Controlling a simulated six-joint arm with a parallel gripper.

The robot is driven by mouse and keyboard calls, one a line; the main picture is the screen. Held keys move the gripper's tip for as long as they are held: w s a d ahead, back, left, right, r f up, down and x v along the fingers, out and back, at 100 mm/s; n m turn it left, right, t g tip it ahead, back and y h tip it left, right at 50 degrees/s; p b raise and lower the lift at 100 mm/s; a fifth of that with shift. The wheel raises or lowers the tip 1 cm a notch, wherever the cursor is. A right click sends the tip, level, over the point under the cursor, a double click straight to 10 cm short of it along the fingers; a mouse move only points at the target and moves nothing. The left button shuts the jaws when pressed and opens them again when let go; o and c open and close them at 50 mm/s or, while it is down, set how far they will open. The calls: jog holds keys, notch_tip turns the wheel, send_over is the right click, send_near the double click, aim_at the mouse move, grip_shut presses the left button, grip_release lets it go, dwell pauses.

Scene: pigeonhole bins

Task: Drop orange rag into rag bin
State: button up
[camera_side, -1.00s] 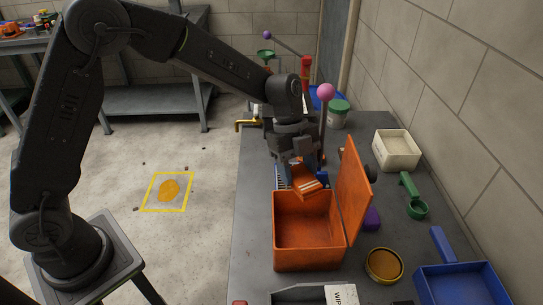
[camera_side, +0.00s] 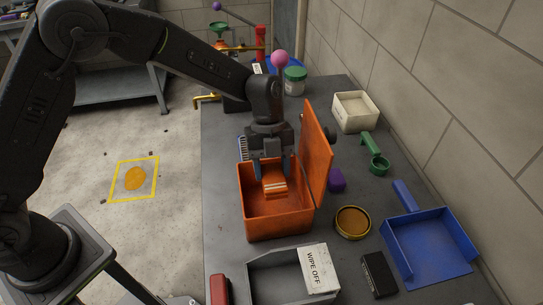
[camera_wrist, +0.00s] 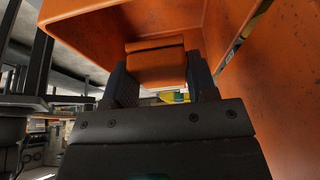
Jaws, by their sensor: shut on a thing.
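The orange rag (camera_side: 274,184), folded and with pale stripes, is between the fingers of my gripper (camera_side: 272,172). In the wrist view the rag (camera_wrist: 156,62) sits between the two dark fingers of my gripper (camera_wrist: 160,80). The orange bin (camera_side: 277,224) stands on the bench with its lid (camera_side: 317,150) open and upright on the right. My gripper is shut on the rag, with the rag inside the bin's opening near its back wall. The wrist view shows the bin's orange wall (camera_wrist: 250,80) close around the fingers. Whether the rag touches the bin floor I cannot tell.
A grey tray with a "WIPE OFF" label (camera_side: 315,268) is in front of the bin. A round tin (camera_side: 352,222), a purple block (camera_side: 336,181) and a blue dustpan (camera_side: 430,245) lie to the right. A red object (camera_side: 219,289) is at the front left.

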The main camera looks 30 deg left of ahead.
jog(key=shift+f, duration=3.35)
jog(key=o, duration=1.1)
jog(key=shift+c, duration=0.2)
jog(key=v, duration=0.8)
jog(key=shift+r, duration=0.1)
